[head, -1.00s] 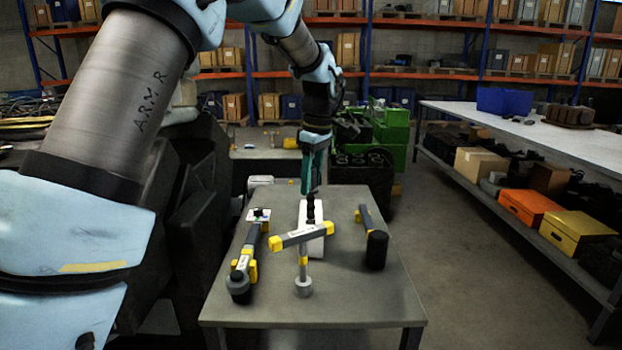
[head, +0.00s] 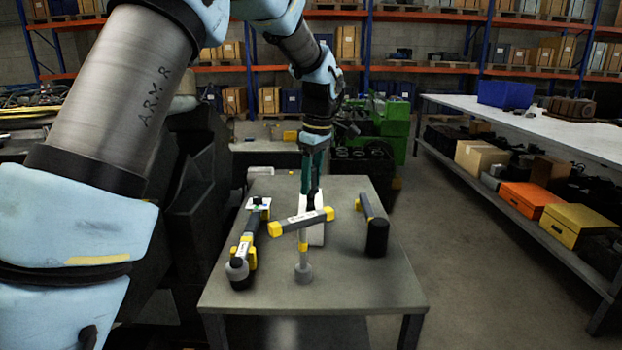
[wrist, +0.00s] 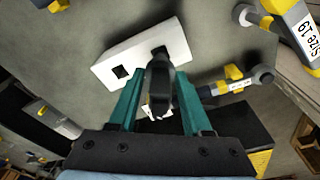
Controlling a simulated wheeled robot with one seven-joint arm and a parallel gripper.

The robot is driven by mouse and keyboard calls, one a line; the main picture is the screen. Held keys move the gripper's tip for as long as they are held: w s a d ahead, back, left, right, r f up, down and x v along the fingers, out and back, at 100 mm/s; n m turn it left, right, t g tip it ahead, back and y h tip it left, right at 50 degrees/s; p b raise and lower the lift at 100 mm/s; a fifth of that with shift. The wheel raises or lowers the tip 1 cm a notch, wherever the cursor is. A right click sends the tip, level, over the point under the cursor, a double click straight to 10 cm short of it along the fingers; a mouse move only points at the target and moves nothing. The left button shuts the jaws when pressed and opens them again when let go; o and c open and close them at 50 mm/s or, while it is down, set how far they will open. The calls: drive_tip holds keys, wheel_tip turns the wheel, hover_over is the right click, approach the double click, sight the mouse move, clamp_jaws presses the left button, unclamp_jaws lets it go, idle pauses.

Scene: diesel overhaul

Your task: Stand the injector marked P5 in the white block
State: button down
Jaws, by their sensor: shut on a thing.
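The white block (wrist: 112,52) lies on the grey table (head: 340,290) and has square dark holes in its top; one open hole shows on its left part. My gripper (wrist: 158,88) is shut on a dark injector (wrist: 159,78), which is close over the block's right part. The injector's lower end meets the other hole in the wrist view, but how deep it sits is hidden. A white label shows low between the fingers, too small to read. In the head view the block (head: 317,236) is partly hidden by a grey and yellow tool (head: 302,222).
A black-headed hammer (head: 376,236) lies right of the block, and a yellow and black tool (head: 243,262) lies left. A "Size 19" tool (wrist: 305,30) is at the wrist view's upper right. The table's front right is clear.

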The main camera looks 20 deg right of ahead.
sight(315, 166)
drive_tip(key=shift+f+b, duration=1.15)
drive_tip(key=shift+f, duration=1.1)
drive_tip(key=shift+c, duration=1.3)
unclamp_jaws()
drive_tip(key=r, duration=0.3)
drive_tip(key=r+b, duration=0.1)
drive_tip(key=r, duration=0.3)
drive_tip(key=s+r, duration=0.1)
drive_tip(key=r, duration=0.2)
drive_tip(key=shift+d+r, duration=0.35)
drive_tip(key=shift+d, duration=0.05)
